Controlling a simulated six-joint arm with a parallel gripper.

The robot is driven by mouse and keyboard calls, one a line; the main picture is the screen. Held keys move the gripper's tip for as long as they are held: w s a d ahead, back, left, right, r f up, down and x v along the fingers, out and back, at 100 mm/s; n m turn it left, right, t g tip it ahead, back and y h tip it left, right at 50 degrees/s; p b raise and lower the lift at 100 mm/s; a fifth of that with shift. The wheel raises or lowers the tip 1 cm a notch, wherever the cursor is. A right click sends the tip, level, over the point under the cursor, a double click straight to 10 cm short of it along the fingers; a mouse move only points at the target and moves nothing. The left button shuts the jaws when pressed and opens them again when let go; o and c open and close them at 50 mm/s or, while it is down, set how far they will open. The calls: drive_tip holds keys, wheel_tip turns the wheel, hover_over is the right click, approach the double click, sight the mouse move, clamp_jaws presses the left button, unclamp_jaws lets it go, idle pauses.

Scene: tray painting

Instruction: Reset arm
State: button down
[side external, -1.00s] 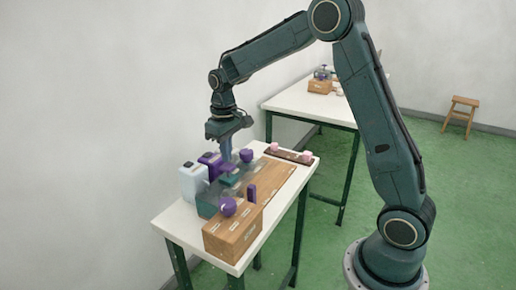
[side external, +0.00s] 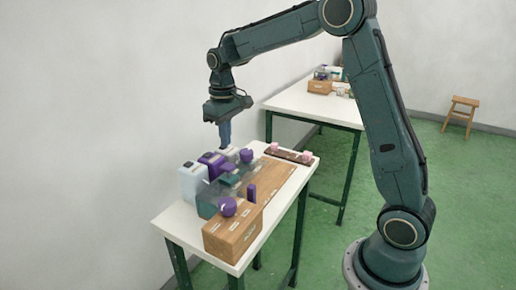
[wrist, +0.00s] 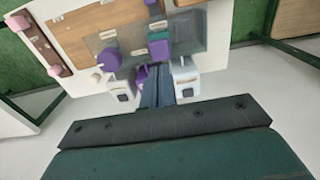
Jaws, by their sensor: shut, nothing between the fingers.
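My gripper (side external: 225,134) is shut and empty. It hangs in the air above the back of the white work table, over the purple and white containers. In the wrist view its fingers (wrist: 157,90) point down toward the table, pressed together. My arm arches from the right side over to the table.
Below are a white container (side external: 191,182), a purple container (side external: 212,164), a grey tray (side external: 208,206), a wooden box (side external: 232,238) with a purple knob-like piece (side external: 228,207), and a brown board (side external: 277,178). A dark strip (side external: 289,155) holds pink pieces. A second table (side external: 310,103) stands behind. Air around my gripper is free.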

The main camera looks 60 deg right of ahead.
drive_tip(key=shift+s+r, duration=0.1)
drive_tip(key=shift+r, duration=0.05)
drive_tip(key=s+a+r+t, duration=0.1)
drive_tip(key=s+a+r, duration=0.1)
drive_tip(key=s+r, duration=0.3)
drive_tip(key=s+a+r+t, duration=0.2)
drive_tip(key=s+a+r, duration=0.1)
drive_tip(key=s, duration=0.5)
drive_tip(key=s+a+f+t, duration=0.1)
drive_tip(key=s+a+t, duration=0.1)
drive_tip(key=s, duration=1.2)
drive_tip(key=shift+s+a+f+t, duration=0.2)
drive_tip(key=shift+s+a+t, duration=0.1)
drive_tip(key=shift+a, duration=0.2)
